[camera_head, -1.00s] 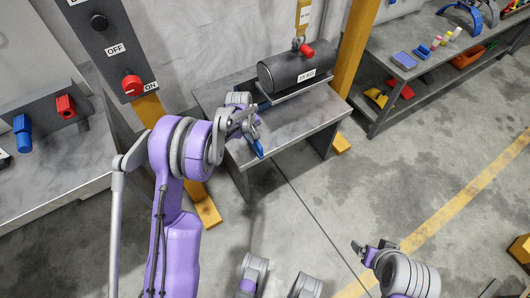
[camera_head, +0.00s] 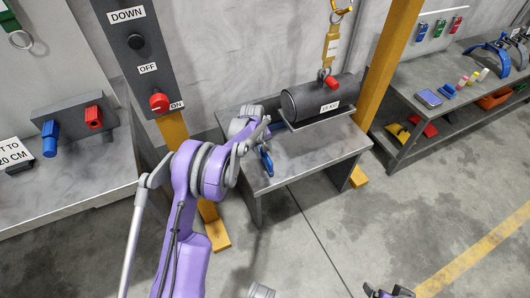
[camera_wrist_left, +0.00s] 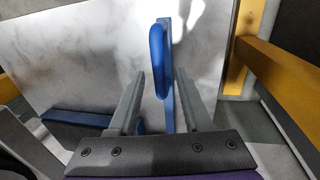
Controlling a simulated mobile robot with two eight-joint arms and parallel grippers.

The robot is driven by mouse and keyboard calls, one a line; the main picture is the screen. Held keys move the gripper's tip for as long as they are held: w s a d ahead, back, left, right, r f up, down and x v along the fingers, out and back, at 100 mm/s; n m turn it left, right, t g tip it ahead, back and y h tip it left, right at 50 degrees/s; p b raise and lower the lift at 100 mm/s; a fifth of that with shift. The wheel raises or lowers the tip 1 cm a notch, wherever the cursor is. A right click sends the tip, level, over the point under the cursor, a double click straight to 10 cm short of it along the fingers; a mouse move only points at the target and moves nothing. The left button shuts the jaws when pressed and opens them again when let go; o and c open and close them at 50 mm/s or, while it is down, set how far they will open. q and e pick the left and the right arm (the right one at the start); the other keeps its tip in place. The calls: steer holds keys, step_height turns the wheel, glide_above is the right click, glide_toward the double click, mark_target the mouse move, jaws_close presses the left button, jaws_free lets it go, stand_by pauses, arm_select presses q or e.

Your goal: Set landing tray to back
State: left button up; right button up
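A grey tray-like slab (camera_head: 325,118) lies on the bench under a dark barrel; I take it for the landing tray. My left gripper (camera_head: 264,144) is over the bench's left part, left of the slab. A blue handle-like piece (camera_head: 266,162) shows at its fingers. In the left wrist view the blue piece (camera_wrist_left: 157,58) stands between the two spread fingers (camera_wrist_left: 158,95), with gaps beside it. Another blue-edged part (camera_wrist_left: 75,118) lies at lower left there. My right gripper (camera_head: 388,292) is cut by the bottom edge; its visible tips are apart.
A control panel (camera_head: 135,50) with a red knob stands left. A shelf (camera_head: 410,118) with tools is at right. The floor in front is open.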

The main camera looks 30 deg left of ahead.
arm_select(q)
steer(key=shift+d, duration=0.1)
step_height(320, 180, up, 11)
steer(key=s+a+p, duration=0.1)
steer(key=shift+s+a+f, duration=0.15)
steer(key=shift+s+f, duration=0.05)
steer(key=shift+s, duration=0.2)
arm_select(e)
steer(key=shift+r, duration=0.8)
